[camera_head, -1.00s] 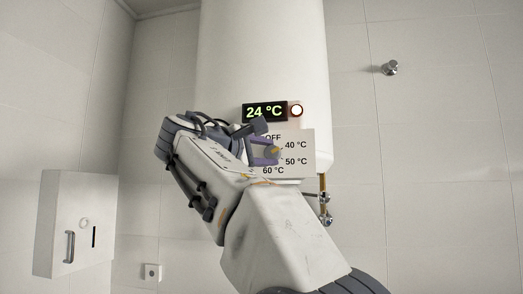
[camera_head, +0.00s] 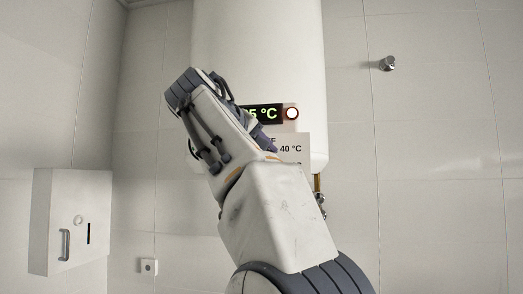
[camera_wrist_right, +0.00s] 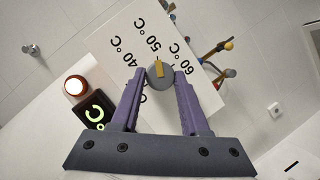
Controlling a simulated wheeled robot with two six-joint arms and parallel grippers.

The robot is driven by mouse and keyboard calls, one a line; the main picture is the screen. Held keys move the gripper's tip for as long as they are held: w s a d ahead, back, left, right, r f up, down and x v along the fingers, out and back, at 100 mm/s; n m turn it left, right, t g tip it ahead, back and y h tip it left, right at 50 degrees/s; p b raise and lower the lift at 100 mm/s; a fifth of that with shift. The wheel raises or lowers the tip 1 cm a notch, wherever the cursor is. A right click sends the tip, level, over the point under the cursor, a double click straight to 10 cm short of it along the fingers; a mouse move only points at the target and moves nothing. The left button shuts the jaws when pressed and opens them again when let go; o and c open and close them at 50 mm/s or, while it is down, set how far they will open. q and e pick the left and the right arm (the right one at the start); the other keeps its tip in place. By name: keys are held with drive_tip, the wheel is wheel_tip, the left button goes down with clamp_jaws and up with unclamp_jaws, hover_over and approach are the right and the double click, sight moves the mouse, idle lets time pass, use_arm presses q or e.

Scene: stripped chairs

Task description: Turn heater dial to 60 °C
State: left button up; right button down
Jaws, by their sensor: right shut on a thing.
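The grey heater dial (camera_wrist_right: 152,83) with its yellow pointer (camera_wrist_right: 158,66) shows in the right wrist view. The pointer points roughly at the 50 °C label. My right gripper (camera_wrist_right: 159,76) is shut on the dial, one purple finger on each side. In the head view my right arm hides the dial and most of the white label plate (camera_head: 303,160); only the 40 °C mark reads clearly there. The plate also shows in the wrist view (camera_wrist_right: 121,45). The green display (camera_head: 265,114) is partly covered and its last digit reads 5. My left gripper is not in view.
The white heater tank (camera_head: 260,50) stands on the tiled wall beside a lit round lamp (camera_head: 292,113). Pipes with valves (camera_head: 319,200) hang below it. A white wall box (camera_head: 70,215) is at the left, and a metal wall fitting (camera_head: 387,63) is at the right.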

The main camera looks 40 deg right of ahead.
drive_tip(key=shift+s+d+f+m+t+y+b, duration=0.1)
drive_tip(key=shift+m+t+y+b, duration=0.1)
drive_tip(key=shift+m+t+y, duration=0.9)
drive_tip(key=shift+s+d+r+m+t+y+b, duration=0.1)
drive_tip(key=shift+s+m+t+y+b, duration=0.25)
drive_tip(key=shift+m, duration=1.4)
drive_tip(key=shift+w+d+f+m+t+y+b, duration=0.1)
drive_tip(key=shift+m+t+y, duration=0.65)
drive_tip(key=shift+m, duration=0.7)
drive_tip(key=shift+c, duration=2)
unclamp_jaws()
drive_tip(key=shift+s+a+r, duration=0.1)
drive_tip(key=shift+r, duration=0.1)
